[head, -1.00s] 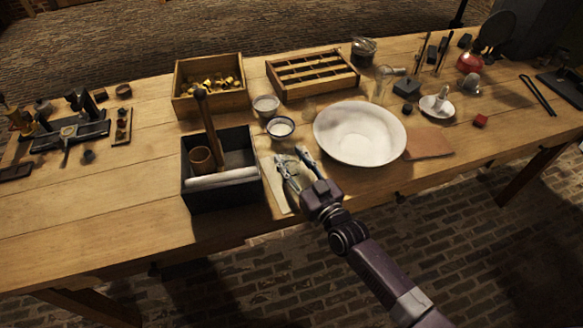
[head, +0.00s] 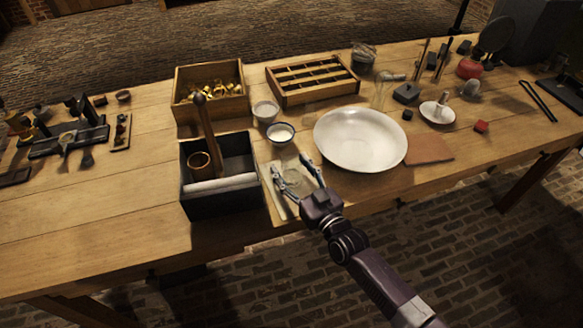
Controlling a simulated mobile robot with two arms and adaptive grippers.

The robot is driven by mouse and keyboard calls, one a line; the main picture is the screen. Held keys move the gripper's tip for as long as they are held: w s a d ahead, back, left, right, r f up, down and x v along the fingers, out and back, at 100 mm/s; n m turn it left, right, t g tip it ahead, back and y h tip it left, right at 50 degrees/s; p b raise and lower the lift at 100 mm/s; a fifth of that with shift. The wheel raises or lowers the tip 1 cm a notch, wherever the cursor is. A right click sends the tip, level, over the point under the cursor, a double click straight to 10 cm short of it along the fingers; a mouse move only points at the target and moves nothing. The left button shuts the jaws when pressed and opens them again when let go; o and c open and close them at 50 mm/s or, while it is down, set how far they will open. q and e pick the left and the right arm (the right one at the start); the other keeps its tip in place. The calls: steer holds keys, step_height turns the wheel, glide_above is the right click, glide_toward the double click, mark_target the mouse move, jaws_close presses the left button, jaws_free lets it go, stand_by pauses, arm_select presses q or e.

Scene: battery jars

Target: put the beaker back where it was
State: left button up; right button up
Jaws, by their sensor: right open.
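A small clear glass vessel, which looks like the beaker (head: 292,179), stands at the table's front edge on a pale flat sheet, right of the black box. It is faint, and its outline is hard to make out. My right gripper (head: 289,167) is open, with one finger on each side of the glass. I cannot tell whether the fingers touch it. My left gripper is out of view.
The black box (head: 212,204) with a wooden handle stands close to the left. A white basin (head: 360,138) is close to the right. Two small bowls, one white (head: 265,110) and one blue-rimmed (head: 280,133), stand behind. Another clear glass (head: 379,93) stands farther back.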

steer(key=v, duration=1)
steer(key=shift+s+d+b, duration=0.2)
steer(key=shift+s+b, duration=0.15)
steer(key=shift+s+d+r, duration=0.15)
steer(key=shift+s+d, duration=0.15)
steer(key=shift+s, duration=0.25)
